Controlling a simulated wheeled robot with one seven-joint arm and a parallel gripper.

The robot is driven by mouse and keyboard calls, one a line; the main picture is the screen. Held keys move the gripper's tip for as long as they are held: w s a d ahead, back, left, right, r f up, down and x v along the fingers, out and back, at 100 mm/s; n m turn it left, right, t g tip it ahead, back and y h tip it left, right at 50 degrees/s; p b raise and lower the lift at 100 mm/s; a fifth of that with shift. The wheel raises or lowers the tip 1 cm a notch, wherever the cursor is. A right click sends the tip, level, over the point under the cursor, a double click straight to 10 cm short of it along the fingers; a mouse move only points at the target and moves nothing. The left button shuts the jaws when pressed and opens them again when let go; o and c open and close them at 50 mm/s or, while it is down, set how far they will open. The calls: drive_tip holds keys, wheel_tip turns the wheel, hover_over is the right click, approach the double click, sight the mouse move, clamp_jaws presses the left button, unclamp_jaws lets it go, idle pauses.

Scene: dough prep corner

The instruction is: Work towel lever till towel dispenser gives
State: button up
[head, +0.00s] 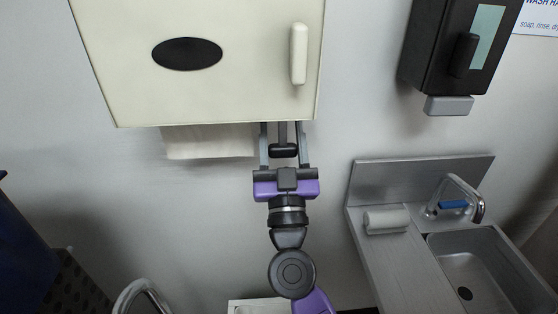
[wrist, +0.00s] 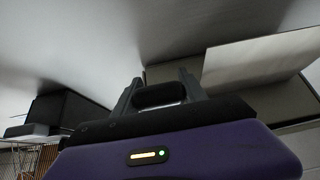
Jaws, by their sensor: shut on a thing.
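The towel dispenser (head: 240,85) is a cream box on the wall at the top of the head view, with a dark oval window and a pale upright handle on its front. A sheet of white towel (head: 208,142) hangs below its underside; it also shows in the wrist view (wrist: 255,55). The towel lever (head: 283,150) is a black bar hanging under the dispenser's right part; it also shows in the wrist view (wrist: 160,94). My gripper (head: 284,152) is directly under the dispenser, its fingers on either side of the lever and shut on it.
A black soap dispenser (head: 432,50) with a grey push bar hangs on the wall to the right. Below it is a steel sink (head: 470,265) with a tap (head: 465,195) and a white roll (head: 386,221) on its ledge. A dark blue thing (head: 22,250) stands at lower left.

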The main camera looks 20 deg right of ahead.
sight(283, 157)
drive_tip(key=shift+w+d+t+h+b, duration=0.45)
drive_tip(key=shift+t+b, duration=0.35)
drive_tip(key=shift+b, duration=2.85)
drive_tip(key=o, duration=1.6)
drive_tip(key=shift+a+r, duration=0.1)
drive_tip(key=shift+r, duration=0.15)
drive_tip(key=shift+c, duration=0.2)
drive_tip(key=shift+a, duration=0.1)
drive_tip(key=shift+f, duration=0.2)
drive_tip(key=shift+s+a+f, duration=0.1)
drive_tip(key=shift+s+f, duration=0.05)
drive_tip(key=shift+s, duration=0.05)
drive_tip(key=shift+b+v, duration=0.35)
drive_tip(key=shift+v, duration=3.3)
drive_tip(key=shift+p, duration=0.4)
